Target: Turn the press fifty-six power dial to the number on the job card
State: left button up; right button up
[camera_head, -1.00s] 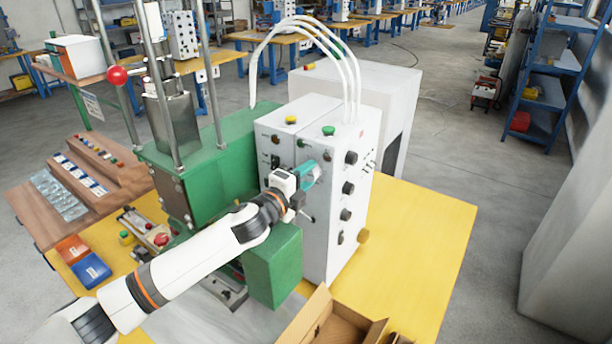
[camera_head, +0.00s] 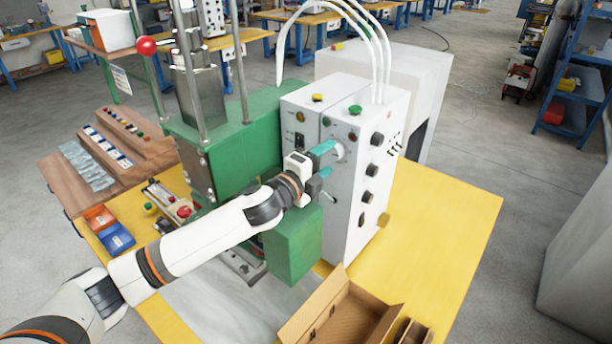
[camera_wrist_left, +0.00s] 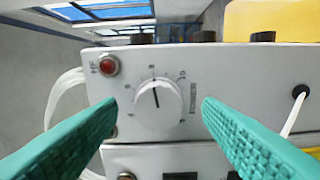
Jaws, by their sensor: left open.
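The power dial (camera_wrist_left: 158,101) is a round white knob with a black pointer line on the white control box's front panel. In the left wrist view its pointer points up, slightly left, near a small mark; the scale numbers are too small to read surely. In the head view the dial (camera_head: 338,151) is partly hidden by my gripper. My left gripper (camera_head: 327,160) is open, its teal fingers facing the panel. In the wrist view its fingers (camera_wrist_left: 160,105) stand either side of the dial, with a gap on both sides. I cannot identify the job card. My right gripper is out of view.
The white control box (camera_head: 352,205) has black knobs on its side and white hoses on top. A red lamp (camera_wrist_left: 109,65) is near the dial. The green press (camera_head: 240,140) stands left of it. An open cardboard box (camera_head: 335,305) lies in front on the yellow table (camera_head: 450,225).

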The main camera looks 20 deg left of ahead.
pick_arm(q)
jog(key=b+v, duration=0.2)
jog(key=v, duration=0.6)
jog(key=shift+s+a+f, duration=0.15)
jog(key=shift+s+a, duration=0.2)
jog(key=shift+s, duration=0.4)
